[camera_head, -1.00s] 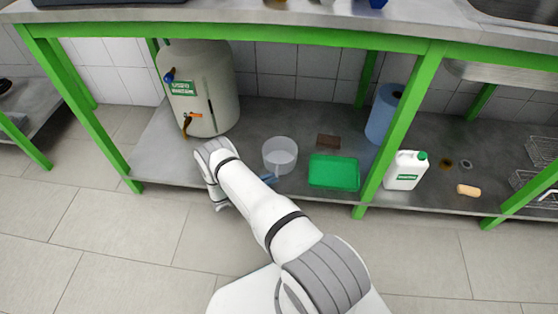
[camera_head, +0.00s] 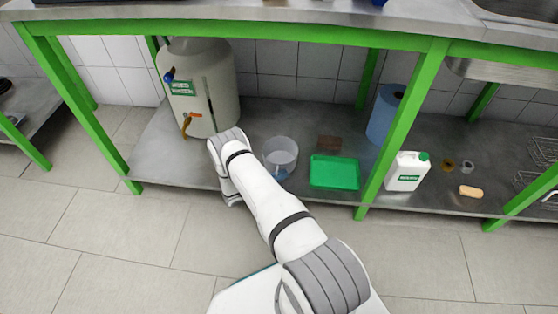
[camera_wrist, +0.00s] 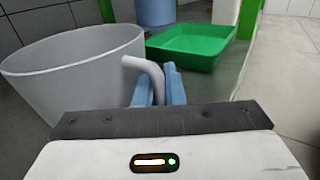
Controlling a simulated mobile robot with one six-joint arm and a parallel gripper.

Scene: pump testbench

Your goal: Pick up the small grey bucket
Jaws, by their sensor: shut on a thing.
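The small grey bucket (camera_head: 279,148) stands upright on the lower steel shelf, left of the green tray. In the wrist view the bucket (camera_wrist: 65,82) fills the left side, with its open rim facing up. My gripper (camera_wrist: 157,88) is at the bucket's right side in that view. Its blue fingers are closed around a bent grey handle (camera_wrist: 150,68) that juts out beside the bucket wall. In the head view the blue fingers (camera_head: 281,174) show just at the bucket's near side. Whether the bucket's base is clear of the shelf cannot be told.
The green tray (camera_head: 334,172) lies just right of the bucket, with a brown block (camera_head: 329,143) behind it. A large beige tank (camera_head: 205,95) stands left. A blue roll (camera_head: 385,112), a white canister (camera_head: 407,171) and a green table leg (camera_head: 396,125) are to the right.

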